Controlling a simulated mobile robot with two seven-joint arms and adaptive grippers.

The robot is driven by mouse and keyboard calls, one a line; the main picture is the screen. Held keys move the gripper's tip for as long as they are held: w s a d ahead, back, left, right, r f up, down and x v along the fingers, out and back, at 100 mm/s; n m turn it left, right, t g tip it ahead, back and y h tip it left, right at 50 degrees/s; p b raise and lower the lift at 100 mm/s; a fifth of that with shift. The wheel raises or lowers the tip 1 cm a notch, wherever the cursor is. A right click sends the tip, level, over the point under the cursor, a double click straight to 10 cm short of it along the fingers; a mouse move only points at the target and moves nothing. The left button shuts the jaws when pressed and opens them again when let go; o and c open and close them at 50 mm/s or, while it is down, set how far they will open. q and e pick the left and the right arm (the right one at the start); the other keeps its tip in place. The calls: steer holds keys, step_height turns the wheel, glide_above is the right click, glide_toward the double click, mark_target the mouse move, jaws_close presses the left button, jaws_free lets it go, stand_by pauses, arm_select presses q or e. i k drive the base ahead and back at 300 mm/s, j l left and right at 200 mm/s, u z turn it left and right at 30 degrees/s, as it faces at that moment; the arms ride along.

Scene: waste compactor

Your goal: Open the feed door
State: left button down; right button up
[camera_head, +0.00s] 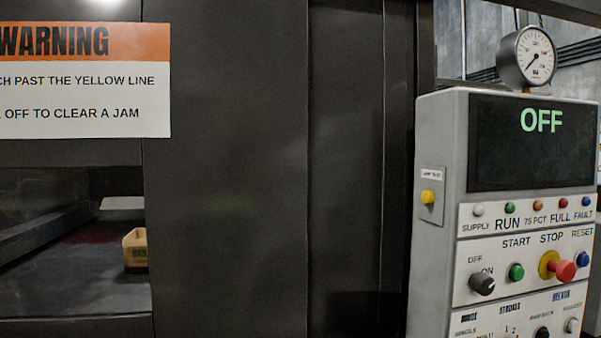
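The dark metal front of the compactor (230,180) fills the left and middle of the head view. An orange and white warning sign (80,82) is fixed on it at upper left. Below the sign is a rectangular opening or window (70,270), cut off by the left edge. A small yellow box (135,250) shows inside it, on a dark floor. I cannot tell which panel is the feed door, and no door handle is clearly visible. Neither of my grippers is in view.
A grey control cabinet (437,250) stands at the right, its screen (533,145) reading OFF. It carries a dark rotary knob (481,284), a green button (516,272), a red stop button (565,271) and a yellow button (428,197). A pressure gauge (535,55) sits on top.

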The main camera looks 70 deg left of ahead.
mark_target(227, 195)
steer(key=u, duration=3.65)
